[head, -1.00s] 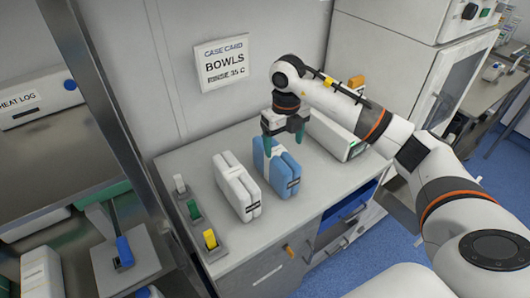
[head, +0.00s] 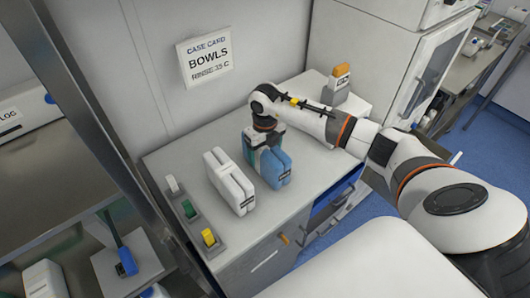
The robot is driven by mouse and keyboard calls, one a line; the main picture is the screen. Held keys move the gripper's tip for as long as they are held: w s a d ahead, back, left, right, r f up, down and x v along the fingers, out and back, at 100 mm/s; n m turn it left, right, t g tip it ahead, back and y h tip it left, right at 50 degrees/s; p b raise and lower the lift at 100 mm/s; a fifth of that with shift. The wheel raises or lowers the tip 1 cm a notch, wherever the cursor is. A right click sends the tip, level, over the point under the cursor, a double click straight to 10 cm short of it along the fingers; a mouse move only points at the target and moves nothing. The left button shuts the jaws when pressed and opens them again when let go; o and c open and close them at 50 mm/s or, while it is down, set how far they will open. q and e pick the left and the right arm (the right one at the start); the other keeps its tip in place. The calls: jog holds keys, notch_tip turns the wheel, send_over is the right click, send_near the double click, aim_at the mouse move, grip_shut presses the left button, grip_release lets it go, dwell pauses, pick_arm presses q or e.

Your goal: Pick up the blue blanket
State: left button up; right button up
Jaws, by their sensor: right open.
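The blue blanket (head: 274,170) is a folded, upright bundle with a dark label on its front, standing on the grey counter. My right gripper (head: 262,150) is lowered over its back part, pointing down, with a finger showing at its left side. The jaws are open around the blanket's top; whether they touch it I cannot tell. A white folded bundle (head: 230,181) stands just left of the blue one. My left gripper is not in view.
A strip with white, green and yellow switches (head: 208,237) lies along the counter's left edge. A wall sign (head: 205,58) reads BOWLS. A grey device with an orange top (head: 342,77) stands behind my right arm. The counter (head: 180,160) is clear at back left.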

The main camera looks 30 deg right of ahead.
jog(key=shift+f, duration=1.05)
jog(key=c, duration=1.3)
jog(key=shift+o, duration=0.2)
jog(key=shift+r, duration=0.1)
